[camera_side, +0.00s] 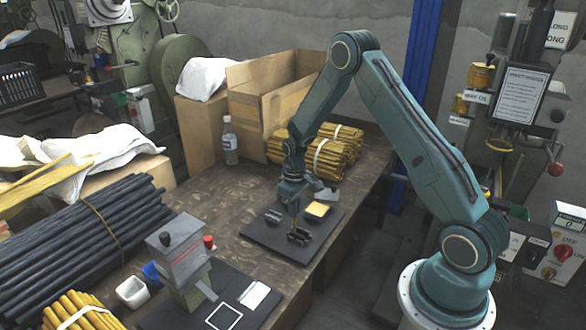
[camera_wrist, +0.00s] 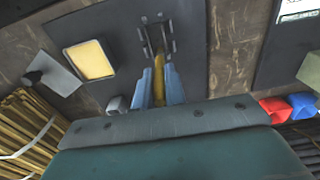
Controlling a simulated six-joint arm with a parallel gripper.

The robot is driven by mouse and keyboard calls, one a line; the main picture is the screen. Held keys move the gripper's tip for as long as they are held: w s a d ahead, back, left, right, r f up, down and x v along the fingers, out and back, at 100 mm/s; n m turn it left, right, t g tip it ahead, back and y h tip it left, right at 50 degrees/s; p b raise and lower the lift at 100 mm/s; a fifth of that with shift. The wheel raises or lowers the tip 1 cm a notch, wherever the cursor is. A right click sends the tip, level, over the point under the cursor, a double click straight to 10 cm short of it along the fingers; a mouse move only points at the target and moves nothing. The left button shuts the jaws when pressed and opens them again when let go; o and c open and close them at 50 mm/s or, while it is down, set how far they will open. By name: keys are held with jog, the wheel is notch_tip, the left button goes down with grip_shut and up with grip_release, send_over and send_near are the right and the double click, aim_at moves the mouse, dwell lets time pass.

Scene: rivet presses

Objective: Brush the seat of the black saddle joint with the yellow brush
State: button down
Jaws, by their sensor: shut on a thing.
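The black saddle joint (camera_side: 298,238) lies on the dark mat (camera_side: 262,240) under my gripper. In the wrist view the black saddle joint (camera_wrist: 168,46) is at the top centre, just beyond the fingertips. My gripper (camera_wrist: 159,78) is shut on the yellow brush (camera_wrist: 158,88), which sits between its two pale blue fingers and points at the joint. In the side view my gripper (camera_side: 294,200) points down over the mat, with the brush close above the joint. The brush tip is small, and I cannot tell whether it touches the seat.
On the same mat are a yellow pad in a frame (camera_side: 317,209), a grey plate with a dark knob (camera_side: 326,194) and a small grey part (camera_side: 273,215). A press (camera_side: 182,255) with a red knob stands front left. Stick bundles (camera_side: 335,150) and a bottle (camera_side: 229,140) stand behind.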

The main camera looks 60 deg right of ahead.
jog(key=shift+w, duration=0.1)
jog(key=s+r, duration=0.3)
jog(key=r, duration=0.5)
jog(key=shift+s, duration=0.35)
dwell(1.2)
dwell(0.5)
